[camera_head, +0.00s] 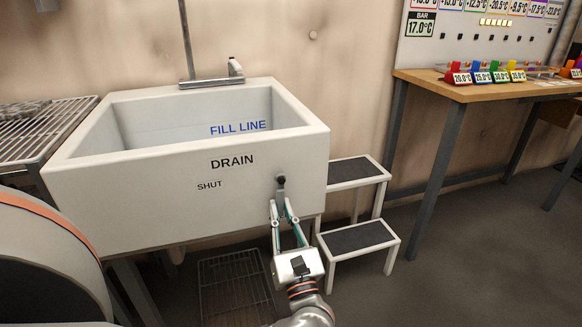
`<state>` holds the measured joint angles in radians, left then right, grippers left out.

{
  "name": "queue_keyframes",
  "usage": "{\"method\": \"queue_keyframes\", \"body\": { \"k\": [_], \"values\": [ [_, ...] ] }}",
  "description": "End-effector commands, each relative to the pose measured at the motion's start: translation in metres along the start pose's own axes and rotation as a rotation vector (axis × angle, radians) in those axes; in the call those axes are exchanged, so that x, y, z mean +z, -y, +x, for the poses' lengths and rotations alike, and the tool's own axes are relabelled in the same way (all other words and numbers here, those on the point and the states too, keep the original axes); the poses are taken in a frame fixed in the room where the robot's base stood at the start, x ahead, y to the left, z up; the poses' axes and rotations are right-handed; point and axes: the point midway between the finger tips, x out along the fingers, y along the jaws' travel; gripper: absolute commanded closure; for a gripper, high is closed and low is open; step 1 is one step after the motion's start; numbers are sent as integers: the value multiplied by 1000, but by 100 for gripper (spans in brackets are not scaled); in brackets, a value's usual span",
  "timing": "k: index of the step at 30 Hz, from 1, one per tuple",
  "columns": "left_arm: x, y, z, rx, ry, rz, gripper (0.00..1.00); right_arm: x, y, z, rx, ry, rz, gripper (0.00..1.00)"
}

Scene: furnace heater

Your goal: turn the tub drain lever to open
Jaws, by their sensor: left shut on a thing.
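The white tub (100,195) has "DRAIN" and "SHUT" printed on its front wall, with "SHUT" to the left of the lever. The drain lever (281,186) is on the right part of that wall. Its dark pivot knob shows at the top, and the lever appears to hang downward from it. My left gripper (283,207) reaches up from below and is shut on the lever. The fingers hide the lever's lower part, and any label behind them cannot be seen. My right gripper is not in view.
A two-step stool (360,237) stands close to the right of my left gripper. A wire rack (235,287) lies under the tub. A wooden bench (480,92) with coloured tags stands at the right. A metal rack (45,138) is at the left. The floor in front of the bench is clear.

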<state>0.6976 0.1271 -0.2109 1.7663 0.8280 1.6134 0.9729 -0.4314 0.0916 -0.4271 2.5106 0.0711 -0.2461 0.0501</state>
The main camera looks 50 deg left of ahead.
Motion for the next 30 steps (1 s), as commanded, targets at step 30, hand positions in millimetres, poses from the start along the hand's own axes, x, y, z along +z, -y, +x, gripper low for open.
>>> {"method": "queue_keyframes", "body": {
  "k": [30],
  "values": [
    [0,0,3,33,0,-83,69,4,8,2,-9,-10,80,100]
  ]
}}
